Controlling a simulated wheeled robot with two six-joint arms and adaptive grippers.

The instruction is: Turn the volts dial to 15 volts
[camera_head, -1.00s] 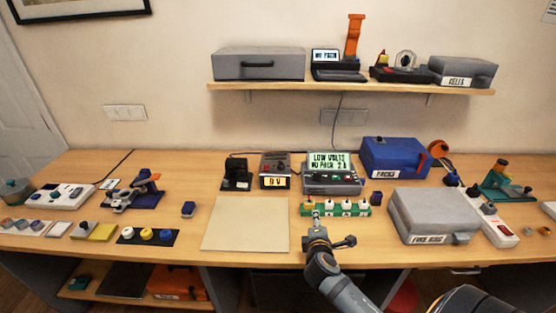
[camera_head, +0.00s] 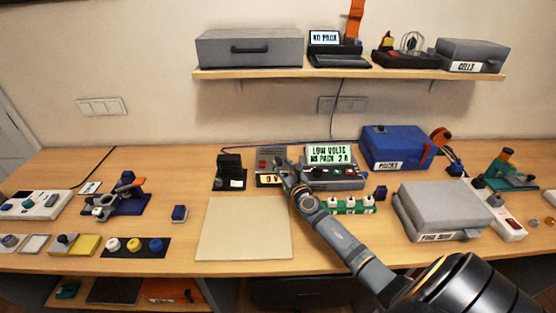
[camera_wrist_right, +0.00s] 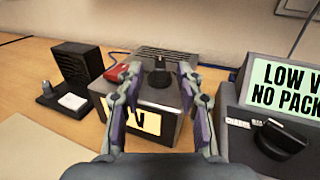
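The power supply (camera_head: 264,155) is a small grey box at the back middle of the table. Its yellow-lit volts display (camera_head: 267,181) is partly covered by my right gripper. In the right wrist view the display (camera_wrist_right: 148,120) shows a "V", with the digits hidden. The volts dial (camera_wrist_right: 160,77) is a black knob on top of the box. My right gripper (camera_head: 283,164) is over the supply, and its two fingers (camera_wrist_right: 158,71) are apart, one on each side of the dial. I cannot tell whether they touch it. My left gripper is not in view.
A tester (camera_head: 334,175) reading "LOW VOLTS NO PACK 2.0" stands close on the right. A black block-like stand (camera_head: 230,167) is on the left. A green strip (camera_head: 350,210) with white parts is in front of the tester. The beige mat (camera_head: 243,230) is clear.

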